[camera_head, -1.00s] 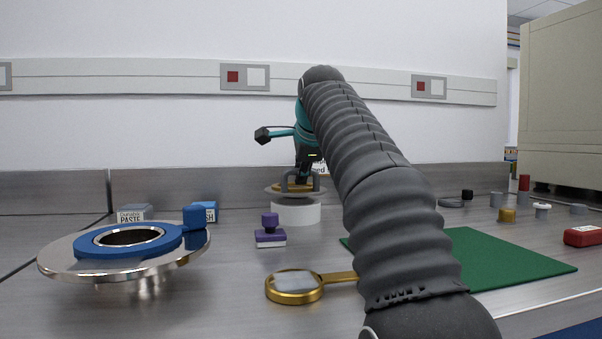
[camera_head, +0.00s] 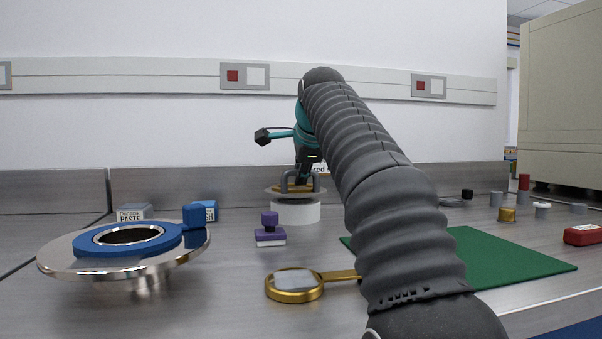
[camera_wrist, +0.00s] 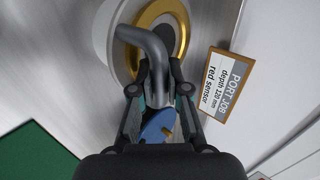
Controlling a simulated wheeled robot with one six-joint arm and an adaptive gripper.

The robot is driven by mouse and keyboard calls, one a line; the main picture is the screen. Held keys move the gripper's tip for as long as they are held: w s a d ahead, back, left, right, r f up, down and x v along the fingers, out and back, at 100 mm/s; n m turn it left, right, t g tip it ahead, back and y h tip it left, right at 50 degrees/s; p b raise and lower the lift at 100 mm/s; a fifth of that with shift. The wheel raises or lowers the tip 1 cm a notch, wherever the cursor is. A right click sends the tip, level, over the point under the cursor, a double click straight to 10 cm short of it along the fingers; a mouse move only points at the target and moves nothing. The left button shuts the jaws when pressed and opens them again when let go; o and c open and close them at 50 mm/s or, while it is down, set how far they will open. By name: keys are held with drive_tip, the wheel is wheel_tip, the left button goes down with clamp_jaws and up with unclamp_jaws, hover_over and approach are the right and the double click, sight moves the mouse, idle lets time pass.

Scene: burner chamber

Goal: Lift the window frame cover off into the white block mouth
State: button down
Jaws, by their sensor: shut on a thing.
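A round cover (camera_head: 273,190) with a gold centre and grey bent handles sits at the white block (camera_head: 296,212), at the middle back of the bench. My gripper (camera_head: 302,179) points down at it and is shut on a handle. In the wrist view the grey handle (camera_wrist: 150,42) lies between my fingers (camera_wrist: 158,78), with the gold ring (camera_wrist: 178,18) behind it. The white rim (camera_wrist: 103,30) of the block shows at the left of the ring. The block's mouth is hidden under the cover. I cannot tell whether the cover touches the block.
A port label (camera_wrist: 222,88) stands beside the cover. A steel flange with a blue ring (camera_head: 95,248) is at the left. A purple stamp (camera_head: 270,232), a gold magnifier (camera_head: 295,285) and a green mat (camera_head: 500,262) lie nearer. Several small parts stand at the right.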

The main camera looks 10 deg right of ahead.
drive_tip(key=shift+f+b, duration=0.65)
drive_tip(key=shift+f, duration=0.15)
drive_tip(key=c, duration=1.1)
unclamp_jaws()
drive_tip(key=shift+f, duration=0.1)
